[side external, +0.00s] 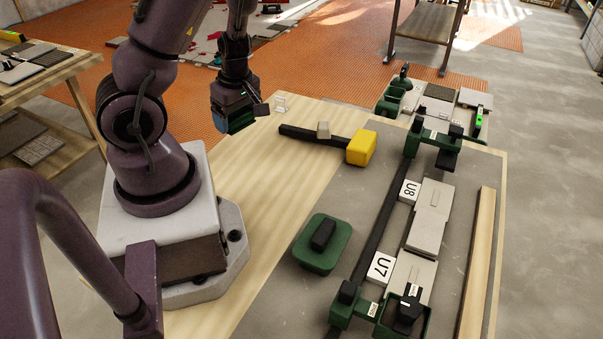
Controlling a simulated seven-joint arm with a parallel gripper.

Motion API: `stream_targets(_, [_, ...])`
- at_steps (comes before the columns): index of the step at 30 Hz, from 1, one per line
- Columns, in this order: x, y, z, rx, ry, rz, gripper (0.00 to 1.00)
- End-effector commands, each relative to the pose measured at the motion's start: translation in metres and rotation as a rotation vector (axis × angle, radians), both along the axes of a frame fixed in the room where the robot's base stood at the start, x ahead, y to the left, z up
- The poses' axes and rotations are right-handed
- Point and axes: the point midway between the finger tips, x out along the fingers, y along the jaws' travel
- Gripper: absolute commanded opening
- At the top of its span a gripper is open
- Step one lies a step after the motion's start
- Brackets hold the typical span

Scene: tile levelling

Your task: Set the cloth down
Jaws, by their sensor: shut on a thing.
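My gripper (240,117) is at the far left edge of the wooden table, pointing down beside my arm's base. It is shut on the cloth (219,122), of which only a small blue patch shows at the left of the jaws. The gripper body and fingers hide the rest of the cloth. I cannot tell whether the cloth touches the table.
A yellow-headed mallet (361,147) and a green pad with black handle (322,243) lie on the table (262,187). Light tiles (428,215), labels U7 and U8, and green clamps are at right.

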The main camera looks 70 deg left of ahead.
Motion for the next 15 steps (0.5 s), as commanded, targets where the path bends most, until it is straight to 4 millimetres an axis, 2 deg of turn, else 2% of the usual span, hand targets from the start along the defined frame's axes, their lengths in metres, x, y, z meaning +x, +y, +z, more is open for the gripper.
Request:
stream_targets(5, [0.037, -0.031, -0.004, -0.003, -0.001, -0.176, 0.56])
stream_targets(8, [0.067, -0.064, -0.008, -0.002, -0.003, -0.376, 0.56])
stream_targets(12, [0.106, -0.122, -0.014, -0.001, -0.003, -0.721, 0.56])
stream_targets(15, [0.125, -0.161, -0.016, 0.001, -0.004, -0.948, 0.56])
